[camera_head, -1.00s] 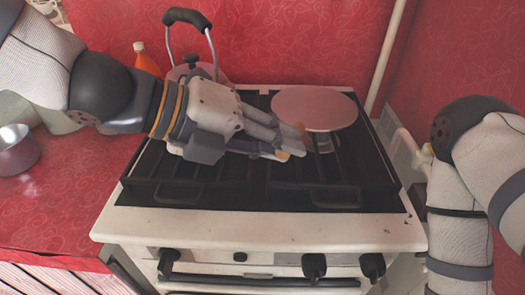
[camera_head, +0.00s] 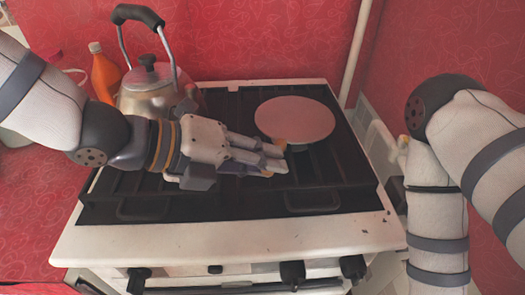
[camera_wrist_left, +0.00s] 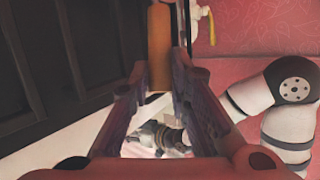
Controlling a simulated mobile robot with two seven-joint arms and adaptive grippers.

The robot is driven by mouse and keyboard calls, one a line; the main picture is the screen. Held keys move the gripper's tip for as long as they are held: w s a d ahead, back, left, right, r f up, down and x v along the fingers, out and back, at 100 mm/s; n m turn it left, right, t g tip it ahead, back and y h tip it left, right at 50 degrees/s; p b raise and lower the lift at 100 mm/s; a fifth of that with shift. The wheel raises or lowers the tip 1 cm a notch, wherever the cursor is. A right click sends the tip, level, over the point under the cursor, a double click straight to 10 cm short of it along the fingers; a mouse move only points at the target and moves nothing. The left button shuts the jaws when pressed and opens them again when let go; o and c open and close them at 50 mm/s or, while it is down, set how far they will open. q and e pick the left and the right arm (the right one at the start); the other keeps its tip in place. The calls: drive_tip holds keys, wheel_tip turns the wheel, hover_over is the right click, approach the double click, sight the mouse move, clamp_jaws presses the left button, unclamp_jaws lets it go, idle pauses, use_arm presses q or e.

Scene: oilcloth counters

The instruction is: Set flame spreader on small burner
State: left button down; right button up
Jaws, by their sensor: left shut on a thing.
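The flame spreader is a flat, pale pinkish-grey round disc (camera_head: 295,120) over the back right of the stove's dark grate. My left gripper (camera_head: 278,160) comes in from the left and is shut on its short wooden handle. In the left wrist view the orange-brown handle (camera_wrist_left: 160,45) runs up between the two fingers. The disc hides most of the burner below it, and a small part of the burner (camera_head: 299,147) shows under its front edge. I cannot tell whether the disc touches the burner. My right arm stands at the right; its gripper does not show clearly.
A steel kettle (camera_head: 150,90) stands at the back left of the stove (camera_head: 230,238), behind my left forearm. An orange bottle (camera_head: 104,75) is beside it on the red counter. A pale pipe (camera_head: 356,50) rises behind the stove. The front right grate is clear.

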use_arm(q)
drive_tip(key=shift+f, duration=0.55)
idle(0.4)
drive_tip(key=c, duration=1.4)
unclamp_jaws()
drive_tip(key=shift+f, duration=0.1)
